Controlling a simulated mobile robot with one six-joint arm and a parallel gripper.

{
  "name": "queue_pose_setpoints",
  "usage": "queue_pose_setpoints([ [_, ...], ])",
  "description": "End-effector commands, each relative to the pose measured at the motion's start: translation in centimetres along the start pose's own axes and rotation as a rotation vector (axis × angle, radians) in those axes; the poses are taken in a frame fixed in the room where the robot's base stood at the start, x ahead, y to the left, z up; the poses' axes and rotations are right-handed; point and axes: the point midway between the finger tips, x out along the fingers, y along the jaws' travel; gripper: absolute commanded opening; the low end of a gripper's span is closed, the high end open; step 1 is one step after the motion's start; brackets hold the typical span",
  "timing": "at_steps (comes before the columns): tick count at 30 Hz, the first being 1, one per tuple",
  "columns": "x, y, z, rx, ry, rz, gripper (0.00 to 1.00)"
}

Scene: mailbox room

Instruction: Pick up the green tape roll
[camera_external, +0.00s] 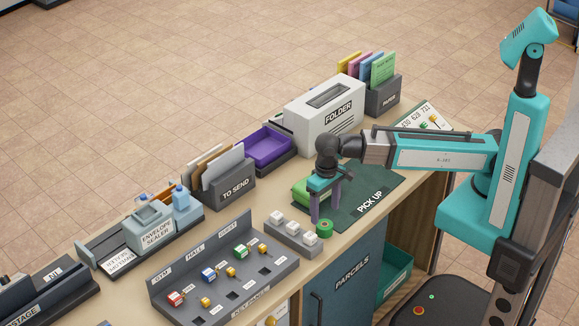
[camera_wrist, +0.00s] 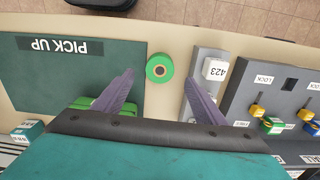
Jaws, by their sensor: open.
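The green tape roll (camera_external: 324,229) lies on the counter near its front edge, beside the dark green pick-up mat (camera_external: 375,202). In the wrist view the green tape roll (camera_wrist: 160,68) lies flat between and ahead of my fingertips. My gripper (camera_external: 326,205) points down above the counter, just behind the roll. In the wrist view my gripper (camera_wrist: 157,85) is open and empty, with a purple finger on either side of the roll. I cannot tell the exact height of the fingertips.
A grey block with white numbered cubes (camera_external: 291,230) stands close beside the roll; the right finger is near it. A green object (camera_external: 311,190) lies on the mat behind my gripper. The key panel (camera_external: 225,272) is farther left. Most of the mat is clear.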

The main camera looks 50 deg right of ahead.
Motion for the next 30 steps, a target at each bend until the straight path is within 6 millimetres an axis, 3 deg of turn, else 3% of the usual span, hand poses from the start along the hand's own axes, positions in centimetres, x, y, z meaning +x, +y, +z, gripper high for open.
queue_pose_setpoints([
  [6,1.1,0.0,0.0,0.0,0.0,0.0,0.65],
  [22,1.5,0.0,0.1,0.0,-0.001,0.001,0.65],
  [30,3.1,0.1,0.1,0.0,-0.001,0.001,0.65],
])
